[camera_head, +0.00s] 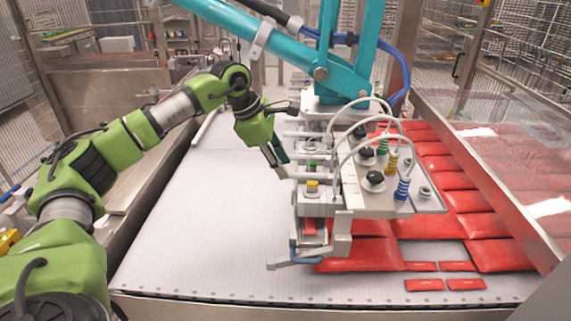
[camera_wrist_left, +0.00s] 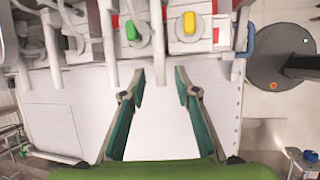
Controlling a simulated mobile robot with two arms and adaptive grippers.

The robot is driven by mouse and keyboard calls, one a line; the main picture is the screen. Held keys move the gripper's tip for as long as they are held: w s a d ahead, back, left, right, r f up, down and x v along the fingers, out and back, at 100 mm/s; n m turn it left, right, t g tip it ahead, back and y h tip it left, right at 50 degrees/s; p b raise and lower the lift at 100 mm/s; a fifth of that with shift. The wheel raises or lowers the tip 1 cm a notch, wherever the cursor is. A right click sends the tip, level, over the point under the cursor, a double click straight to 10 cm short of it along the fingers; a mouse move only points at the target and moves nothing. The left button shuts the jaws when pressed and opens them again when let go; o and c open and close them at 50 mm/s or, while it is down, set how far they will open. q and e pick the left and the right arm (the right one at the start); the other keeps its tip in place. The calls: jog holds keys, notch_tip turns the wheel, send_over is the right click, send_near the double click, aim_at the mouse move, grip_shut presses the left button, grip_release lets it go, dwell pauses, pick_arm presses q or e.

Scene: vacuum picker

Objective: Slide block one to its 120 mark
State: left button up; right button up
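The teal arm carries the vacuum picker head (camera_head: 345,165) above the conveyor. On its near left side are a sliding block with a yellow knob (camera_head: 313,186) and one with a green knob (camera_head: 312,164). The yellow knob (camera_wrist_left: 189,22) and green knob (camera_wrist_left: 130,30) also show at the top of the left wrist view. I cannot tell which block is block one, and no 120 mark is readable. My left gripper (camera_head: 281,167) is just left of the picker head, pointing down at it. My right gripper is out of view.
The white conveyor (camera_head: 190,220) is clear on the left. Several red packets (camera_head: 445,165) lie on its right side and below the picker head. Hoses arch over the head, and a clear guard panel (camera_head: 510,150) stands at right.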

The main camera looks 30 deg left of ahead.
pick_arm(q)
jog(key=shift+x, duration=1.2)
